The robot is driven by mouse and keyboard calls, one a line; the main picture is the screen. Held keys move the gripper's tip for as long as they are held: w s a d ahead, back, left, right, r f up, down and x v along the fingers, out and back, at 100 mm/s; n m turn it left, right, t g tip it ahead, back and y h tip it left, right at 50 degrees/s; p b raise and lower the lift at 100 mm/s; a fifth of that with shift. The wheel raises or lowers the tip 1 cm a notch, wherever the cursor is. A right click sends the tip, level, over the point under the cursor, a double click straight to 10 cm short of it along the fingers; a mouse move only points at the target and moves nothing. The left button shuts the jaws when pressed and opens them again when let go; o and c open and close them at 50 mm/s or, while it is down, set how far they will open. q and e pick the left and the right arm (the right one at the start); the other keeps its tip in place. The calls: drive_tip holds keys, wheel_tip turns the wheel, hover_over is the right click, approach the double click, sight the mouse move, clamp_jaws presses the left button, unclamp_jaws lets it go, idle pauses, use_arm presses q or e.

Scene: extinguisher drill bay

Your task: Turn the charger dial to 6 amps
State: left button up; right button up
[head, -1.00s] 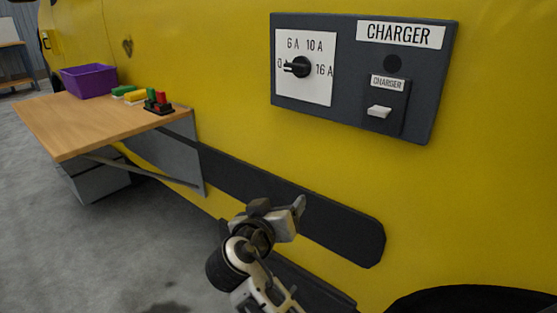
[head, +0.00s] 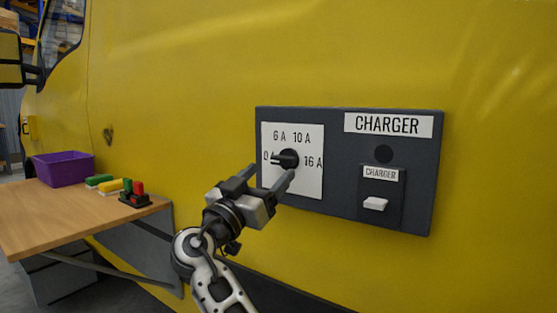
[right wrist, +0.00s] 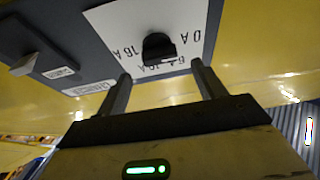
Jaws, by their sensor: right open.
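The charger dial (head: 288,159) is a black knob on a white plate (head: 309,184) marked 0 A, 6 A, 10 A and 16 A. Its pointer is toward the 0 A mark at the left. In the right wrist view the dial (right wrist: 158,47) shows upside down, beyond and between the two fingers. My right gripper (head: 268,177) is open and empty, just in front of the plate's lower left, its fingers toward the dial. It also shows in the right wrist view (right wrist: 162,88). I see no contact with the dial. My left gripper is not in view.
The dark charger panel (head: 345,208) is set in a yellow vehicle side (head: 200,100). A white switch (head: 375,204) sits on its right part. A wooden table (head: 60,220) at the left holds a purple bin (head: 64,169) and several small coloured items.

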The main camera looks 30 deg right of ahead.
sight(280, 162)
drive_tip(key=x, duration=0.5)
drive_tip(key=shift+w, duration=0.1)
drive_tip(key=c, duration=1)
